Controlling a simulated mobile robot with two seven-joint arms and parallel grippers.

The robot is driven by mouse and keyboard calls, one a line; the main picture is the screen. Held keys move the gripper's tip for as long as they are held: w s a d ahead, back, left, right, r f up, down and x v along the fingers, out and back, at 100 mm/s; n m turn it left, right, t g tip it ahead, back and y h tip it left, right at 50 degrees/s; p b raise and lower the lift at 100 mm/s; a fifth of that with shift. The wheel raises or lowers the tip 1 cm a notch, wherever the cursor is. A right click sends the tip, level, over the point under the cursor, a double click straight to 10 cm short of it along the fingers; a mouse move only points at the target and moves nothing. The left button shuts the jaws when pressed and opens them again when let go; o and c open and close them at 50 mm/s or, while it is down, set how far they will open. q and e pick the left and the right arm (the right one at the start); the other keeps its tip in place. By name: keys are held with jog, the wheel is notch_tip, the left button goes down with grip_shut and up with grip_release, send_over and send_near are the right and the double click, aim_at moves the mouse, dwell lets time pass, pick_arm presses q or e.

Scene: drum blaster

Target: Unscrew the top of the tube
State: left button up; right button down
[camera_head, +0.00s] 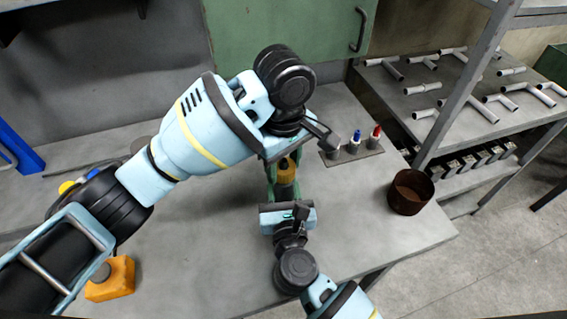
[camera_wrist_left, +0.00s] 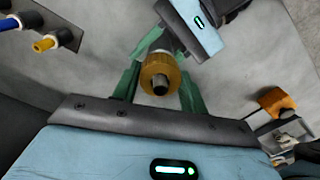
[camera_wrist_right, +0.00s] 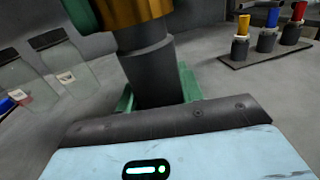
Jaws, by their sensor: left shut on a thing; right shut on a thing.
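The tube stands upright between my two grippers, with a gold-brown top (camera_head: 286,166) above a dark grey body (camera_wrist_right: 148,70). My left gripper (camera_wrist_left: 158,80) has its green fingers on either side of the gold-brown top (camera_wrist_left: 160,68), shut on it from above. A dark nub shows at the middle of the top. My right gripper (camera_wrist_right: 155,95) is shut on the grey body lower down, and the gold-brown top (camera_wrist_right: 130,10) shows above it. In the head view the left wrist and arm partly cover the tube, and the right gripper's fingers are mostly hidden.
A small rack (camera_head: 358,153) with coloured-tipped pieces stands behind and right of the tube. A rusty round bin (camera_head: 408,192) is at the table's right edge. An orange block (camera_head: 110,280) lies at front left. A shelf (camera_head: 395,95) with white pipes stands beyond.

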pick_arm(q)
jog(key=shift+r, duration=0.45)
jog(key=shift+r, duration=0.1)
jog(key=shift+r, duration=0.25)
jog(key=shift+r, duration=2)
pick_arm(e)
jog(key=c, duration=0.8)
grip_release()
